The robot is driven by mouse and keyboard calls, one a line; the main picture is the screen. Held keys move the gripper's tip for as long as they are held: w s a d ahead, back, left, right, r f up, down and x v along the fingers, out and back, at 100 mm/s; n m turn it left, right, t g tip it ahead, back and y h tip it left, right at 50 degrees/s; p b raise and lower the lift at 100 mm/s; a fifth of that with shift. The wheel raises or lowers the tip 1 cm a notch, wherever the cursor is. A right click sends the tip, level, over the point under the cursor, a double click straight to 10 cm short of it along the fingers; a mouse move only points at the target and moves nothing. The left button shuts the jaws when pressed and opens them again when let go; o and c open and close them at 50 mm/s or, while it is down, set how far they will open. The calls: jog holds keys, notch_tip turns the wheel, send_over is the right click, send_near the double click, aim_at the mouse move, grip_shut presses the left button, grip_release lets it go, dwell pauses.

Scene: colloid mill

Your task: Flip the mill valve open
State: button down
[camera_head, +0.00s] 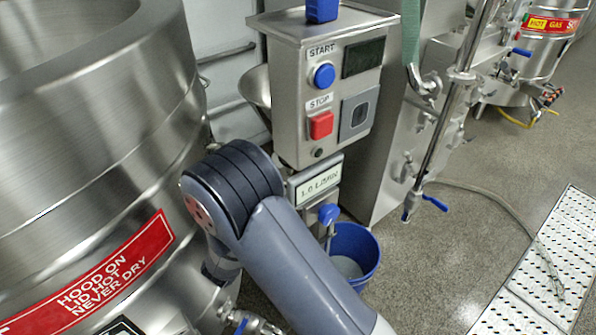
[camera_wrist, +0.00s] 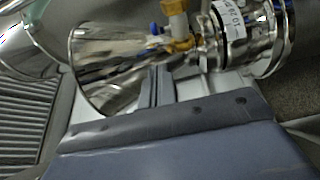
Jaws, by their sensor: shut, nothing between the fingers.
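A valve with a blue handle (camera_head: 328,213) sits below the control box, just above the blue bucket; I take it as the mill valve. Its lower part is partly hidden by my arm. In the wrist view, a brass-coloured fitting (camera_wrist: 178,28) with a small blue part beside it stands by a shiny steel cone (camera_wrist: 105,65); I cannot tell if this is the same valve. My gripper (camera_wrist: 160,74) is shut and empty, pointing towards the cone and fitting. Contact cannot be told. In the head view my gripper is hidden behind my arm.
The control box (camera_head: 330,95) has a blue START and a red STOP button. A large steel vessel (camera_head: 90,120) stands close on the left. A blue bucket (camera_head: 366,240) is on the floor. Another blue-handled valve (camera_head: 435,203) hangs right. Open floor lies right of the bucket.

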jog(key=shift+w+d, duration=0.1)
jog(key=b+x, duration=0.2)
jog(key=x, duration=0.7)
jog(key=shift+w+d, duration=0.2)
jog(key=shift+w, duration=0.15)
